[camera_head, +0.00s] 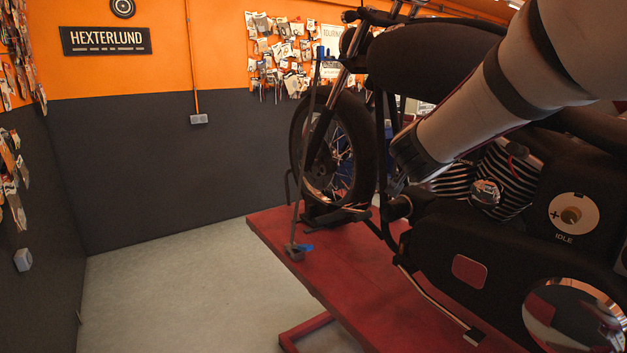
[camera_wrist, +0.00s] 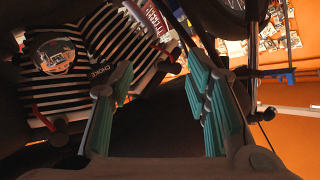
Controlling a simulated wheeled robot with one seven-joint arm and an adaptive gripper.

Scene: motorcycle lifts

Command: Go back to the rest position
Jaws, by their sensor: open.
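My gripper (camera_wrist: 160,95) shows in the wrist view with its two teal-padded fingers spread apart and nothing between them. In the head view my arm reaches in from the upper right, and its end is beside the motorcycle's engine, close to the finned cylinders (camera_head: 507,180). The fingers are mostly hidden there. The finned cylinders (camera_wrist: 115,35) also show at the upper left of the wrist view, close to the left finger. I cannot tell whether the gripper touches the motorcycle.
The black motorcycle (camera_head: 440,52) stands on a red lift (camera_head: 345,270). A round IDLE dial (camera_head: 573,216) is on its side. A thin upright rod (camera_head: 300,185) stands near the front wheel (camera_head: 345,150). The grey floor (camera_head: 180,290) at the left is clear.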

